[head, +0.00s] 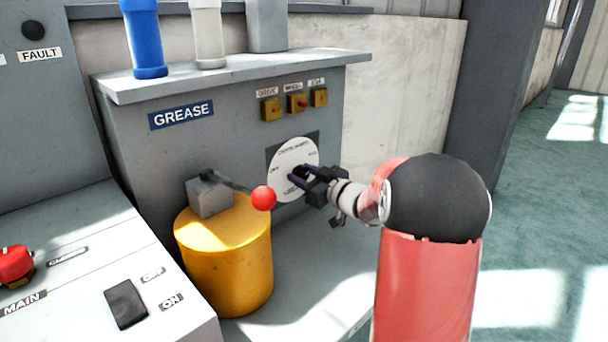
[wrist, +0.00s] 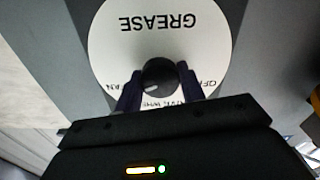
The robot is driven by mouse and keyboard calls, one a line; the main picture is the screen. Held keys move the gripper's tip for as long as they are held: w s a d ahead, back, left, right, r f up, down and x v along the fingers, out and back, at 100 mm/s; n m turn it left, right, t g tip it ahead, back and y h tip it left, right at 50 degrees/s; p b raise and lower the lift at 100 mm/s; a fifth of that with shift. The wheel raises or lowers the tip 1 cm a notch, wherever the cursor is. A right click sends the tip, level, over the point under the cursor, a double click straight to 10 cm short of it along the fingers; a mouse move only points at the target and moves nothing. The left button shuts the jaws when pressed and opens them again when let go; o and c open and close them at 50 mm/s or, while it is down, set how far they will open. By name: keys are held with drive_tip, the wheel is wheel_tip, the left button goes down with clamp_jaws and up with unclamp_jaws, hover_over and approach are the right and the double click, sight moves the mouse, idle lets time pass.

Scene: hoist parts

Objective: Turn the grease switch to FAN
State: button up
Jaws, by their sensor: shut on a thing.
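The grease switch is a round white dial (head: 291,155) on the grey GREASE cabinet, with a dark knob (wrist: 158,74) at its centre. In the wrist view the dial appears upside down: GREASE at the top, FAN at left, OFF at right, and a partly covered label at the bottom. A small white mark on the knob sits toward the bottom, slightly left. My gripper (head: 299,178) reaches in from the right. Its fingers are shut on the knob, one on each side, as the wrist view also shows (wrist: 158,82). In the head view the fingers hide the knob.
A yellow drum (head: 225,262) and a lever with a red ball (head: 263,198) stand left of my gripper. Small yellow switches (head: 297,103) sit above the dial. Blue (head: 146,40) and white (head: 208,35) cylinders stand on the cabinet top. Open floor lies at right.

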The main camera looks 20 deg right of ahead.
drive_tip(key=o, duration=1)
drive_tip(key=shift+s, duration=0.1)
drive_tip(key=v, duration=0.7)
drive_tip(key=shift+s+d+b, duration=0.1)
drive_tip(key=shift+s+b, duration=0.2)
drive_tip(key=shift+b, duration=0.05)
drive_tip(key=shift+o, duration=1.2)
drive_tip(key=shift+s+d, duration=0.1)
